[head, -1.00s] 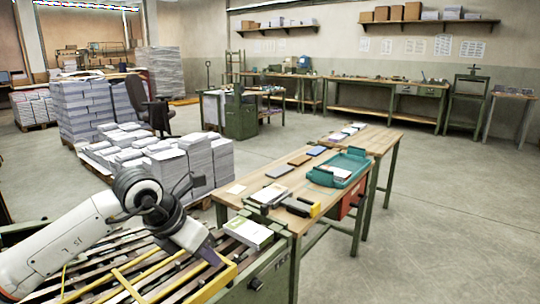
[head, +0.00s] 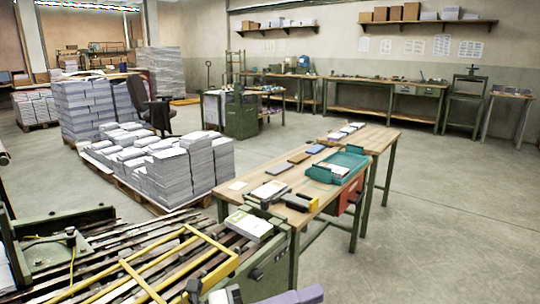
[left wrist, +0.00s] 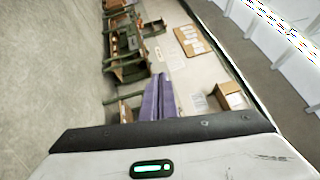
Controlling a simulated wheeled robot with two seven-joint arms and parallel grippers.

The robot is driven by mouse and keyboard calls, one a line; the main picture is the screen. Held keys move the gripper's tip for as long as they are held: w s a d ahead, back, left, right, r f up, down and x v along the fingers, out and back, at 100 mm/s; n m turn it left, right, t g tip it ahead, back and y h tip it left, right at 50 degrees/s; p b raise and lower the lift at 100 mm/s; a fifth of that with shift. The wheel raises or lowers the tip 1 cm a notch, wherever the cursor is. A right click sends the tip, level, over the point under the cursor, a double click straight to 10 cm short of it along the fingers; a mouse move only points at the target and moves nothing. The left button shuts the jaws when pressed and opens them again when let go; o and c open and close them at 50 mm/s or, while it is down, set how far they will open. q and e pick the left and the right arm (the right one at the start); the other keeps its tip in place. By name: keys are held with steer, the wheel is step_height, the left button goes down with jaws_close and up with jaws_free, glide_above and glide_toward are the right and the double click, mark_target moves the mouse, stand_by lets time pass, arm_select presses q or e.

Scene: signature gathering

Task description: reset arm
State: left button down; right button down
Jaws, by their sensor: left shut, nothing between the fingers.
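My right gripper is in neither view.
A slatted roller table (head: 110,262) with yellow bars fills the lower left. A paper stack (head: 249,224) lies at its right end. A wooden workbench (head: 238,197) holds pads and a teal tray (head: 337,166). Stacked paper (head: 168,172) stands behind. The floor at right is clear.

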arm_select(q)
steer(key=a+f+n+t+y, duration=1.05)
steer(key=a+f+n, duration=0.3)
steer(key=n, duration=0.85)
steer(key=s+a+f+n+g+y, duration=0.2)
steer(key=s+a+f+n+g, duration=0.2)
steer(key=s+f, duration=0.4)
steer(key=s+a+f+n+g+y, duration=0.3)
steer(key=s+f+n, duration=0.2)
steer(key=s+f, duration=0.4)
step_height(320, 180, down, 3)
steer(key=shift+s+a+f+n+g+y, duration=0.1)
steer(key=shift+s+a+n+g+y, duration=0.2)
steer(key=shift+a+g+y, duration=0.1)
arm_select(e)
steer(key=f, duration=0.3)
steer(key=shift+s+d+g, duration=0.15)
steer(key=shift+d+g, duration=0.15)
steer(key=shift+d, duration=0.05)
